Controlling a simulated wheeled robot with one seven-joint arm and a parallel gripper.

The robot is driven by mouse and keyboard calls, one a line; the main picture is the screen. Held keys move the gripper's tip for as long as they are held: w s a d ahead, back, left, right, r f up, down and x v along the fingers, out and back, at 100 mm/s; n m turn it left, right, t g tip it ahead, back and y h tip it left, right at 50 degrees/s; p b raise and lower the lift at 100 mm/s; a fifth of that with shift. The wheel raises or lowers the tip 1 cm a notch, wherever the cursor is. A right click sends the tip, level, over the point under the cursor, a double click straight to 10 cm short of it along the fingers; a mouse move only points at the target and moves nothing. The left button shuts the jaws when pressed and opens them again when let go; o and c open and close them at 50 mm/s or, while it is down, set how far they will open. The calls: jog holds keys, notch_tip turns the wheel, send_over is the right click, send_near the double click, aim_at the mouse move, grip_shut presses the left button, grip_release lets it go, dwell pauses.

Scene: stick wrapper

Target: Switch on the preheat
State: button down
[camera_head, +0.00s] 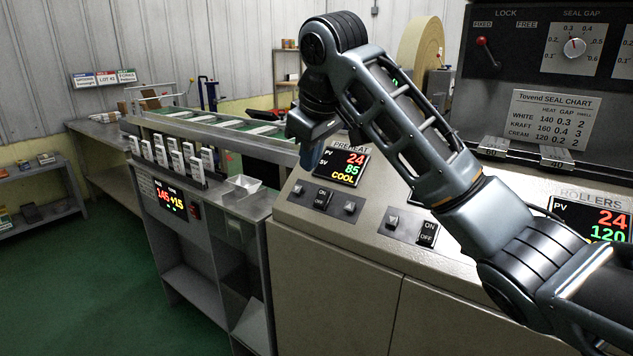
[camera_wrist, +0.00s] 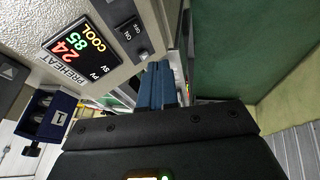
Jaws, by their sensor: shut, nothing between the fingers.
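The PREHEAT display (camera_head: 341,166) on the sloped panel reads PV 24, SV 85 and COOL. It also shows, turned around, in the wrist view (camera_wrist: 74,48). Just below it in the head view is a black switch marked ON and OFF (camera_head: 322,199), flanked by two small square buttons. The switch shows near the top of the wrist view (camera_wrist: 130,30); I cannot tell which way it is set. My gripper (camera_head: 309,158) is shut and empty, its blue fingers above the panel's left edge. In the wrist view the fingertips (camera_wrist: 160,72) are apart from the switch, beyond its end.
A second ON/OFF switch (camera_head: 428,233) sits right of the preheat switch, partly near my arm. The ROLLERS display (camera_head: 594,217) is at far right. A lower cabinet (camera_head: 222,200) with white-tagged holders and a small metal tray (camera_head: 242,186) stands left of the panel.

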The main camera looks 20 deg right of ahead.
jog(key=r, duration=0.1)
jog(key=d+r, duration=0.1)
jog(key=r+h, duration=0.1)
jog(key=shift+w+d, duration=0.25)
jog(key=shift+w, duration=0.1)
jog(key=shift+f, duration=0.2)
send_near(320, 194)
notch_tip(320, 194, down, 3)
jog(key=a, duration=0.2)
jog(key=shift+w+d+f, duration=0.8)
jog(key=shift+w+d, duration=0.15)
jog(key=shift+w, duration=0.15)
jog(key=shift+w+d+f, duration=0.2)
jog(key=shift+d+f, duration=0.05)
